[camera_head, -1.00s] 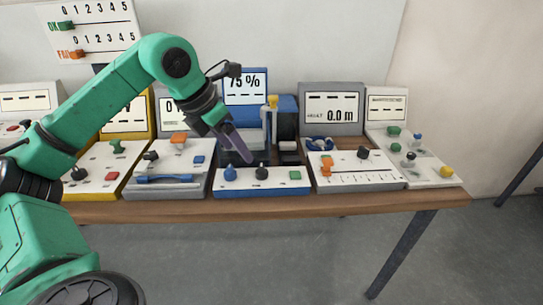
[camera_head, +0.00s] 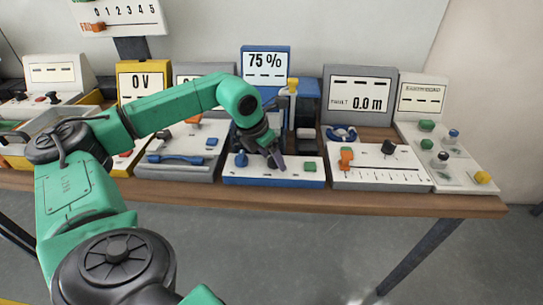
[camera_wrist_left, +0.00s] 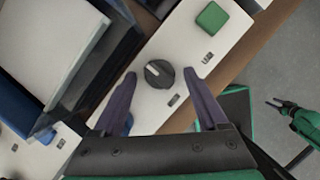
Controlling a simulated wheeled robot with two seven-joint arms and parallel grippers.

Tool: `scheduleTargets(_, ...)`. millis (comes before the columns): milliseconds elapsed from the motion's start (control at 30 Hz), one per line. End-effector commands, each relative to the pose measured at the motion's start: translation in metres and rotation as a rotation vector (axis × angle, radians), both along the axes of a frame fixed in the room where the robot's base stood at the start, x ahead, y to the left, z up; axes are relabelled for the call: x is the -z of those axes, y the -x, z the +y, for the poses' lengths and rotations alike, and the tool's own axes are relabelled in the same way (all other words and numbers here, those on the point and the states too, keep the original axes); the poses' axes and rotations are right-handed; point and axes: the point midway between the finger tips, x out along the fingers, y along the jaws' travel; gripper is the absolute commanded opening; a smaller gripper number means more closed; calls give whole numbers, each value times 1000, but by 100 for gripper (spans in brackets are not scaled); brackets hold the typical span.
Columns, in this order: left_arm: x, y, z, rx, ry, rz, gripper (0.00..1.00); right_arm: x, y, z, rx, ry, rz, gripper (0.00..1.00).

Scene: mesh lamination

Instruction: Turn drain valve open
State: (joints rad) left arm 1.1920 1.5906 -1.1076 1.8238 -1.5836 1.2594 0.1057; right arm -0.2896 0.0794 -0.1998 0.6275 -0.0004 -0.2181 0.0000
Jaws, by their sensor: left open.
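A black dial with a white mark sits on the white top of the blue-based station (camera_head: 240,178), below the "75 %" display (camera_head: 265,65). In the left wrist view this black dial (camera_wrist_left: 158,73) lies between and just beyond the fingertips of my left gripper (camera_wrist_left: 168,82). The fingers are spread wide and appear apart from the dial. In the head view my left gripper (camera_head: 277,160) points down over the station and hides the dial. The labels are too small to read, so I cannot tell which control is marked as the drain valve.
A green button (camera_head: 309,166) is right of the dial and a blue knob (camera_head: 241,159) is left. A yellow-topped column (camera_head: 292,95) stands close behind. Other stations flank this one. My right gripper (camera_wrist_left: 274,103) shows small in the wrist view, away from the table.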

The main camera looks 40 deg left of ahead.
Motion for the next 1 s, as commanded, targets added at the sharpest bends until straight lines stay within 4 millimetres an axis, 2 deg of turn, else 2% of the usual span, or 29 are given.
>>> scheduleTargets(167,1,0,0,0,0,0,76,1,9,-1,0,2,14,50)
scheduleTargets(200,1,0,0,0,0,0,72,1,11,-1,0,2,17,50)
scheduleTargets(267,1,0,0,0,0,0,49,1,12,-1,0,2,20,50)
scheduleTargets(300,0,0,0,0,0,0,34,1,13,-1,0,3,21,50)
scheduleTargets(400,0,0,0,0,0,0,0,1,13,-1,0,3,21,50)
scheduleTargets(733,1,0,1,29,0,0,0,3,13,-2,0,3,22,50)
scheduleTargets(1000,2,0,2,165,1,1,0,11,13,-2,0,3,22,50)
